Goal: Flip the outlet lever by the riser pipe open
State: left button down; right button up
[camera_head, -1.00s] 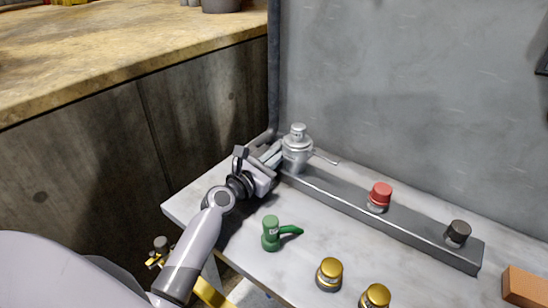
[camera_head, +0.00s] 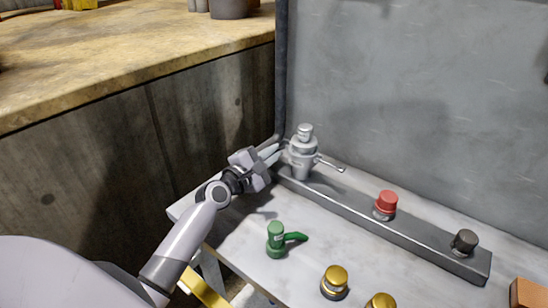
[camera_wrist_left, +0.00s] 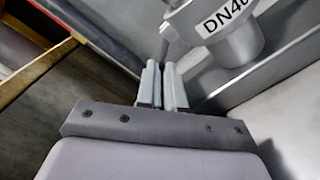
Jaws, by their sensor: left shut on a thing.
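The silver outlet valve (camera_head: 303,150) stands upright at the back left of the pale worktop, beside the dark riser pipe (camera_head: 281,85). A thin silver rod (camera_head: 330,165) sticks out to its right. My left gripper (camera_head: 277,150) is at the valve's left side. In the left wrist view its two fingers (camera_wrist_left: 163,75) are close together, left of the valve body (camera_wrist_left: 225,30) marked DN40. A thin grey bar (camera_wrist_left: 171,38) runs to the fingertips; it seems to be the lever, gripped between them, though the contact is small and partly hidden. My right gripper is out of view.
A green valve (camera_head: 276,240) with a handle pointing right stands in front. Red (camera_head: 386,203) and black (camera_head: 464,241) knobs sit on the grey rail (camera_head: 420,236). Gold knobs (camera_head: 335,281) are at the front. A grey wall (camera_head: 420,90) rises close behind.

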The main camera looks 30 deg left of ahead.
pick_arm(q)
jog(key=m, duration=0.1)
jog(key=r+m, duration=0.1)
jog(key=m, duration=0.1)
jog(key=shift+a+r+m+p, duration=0.2)
jog(key=shift+a+m+p, duration=0.1)
jog(key=shift+a, duration=0.05)
jog(key=shift+r+m+p, duration=0.2)
jog(key=shift+r+m, duration=0.1)
jog(key=shift+m, duration=0.5)
jog(key=shift+r+m+p, duration=0.15)
jog(key=shift+r+m, duration=0.1)
jog(key=shift+m, duration=0.55)
jog(key=c, duration=1.5)
grip_release()
jog(key=shift+c, duration=0.2)
jog(key=s+a, duration=0.1)
jog(key=s, duration=0.6)
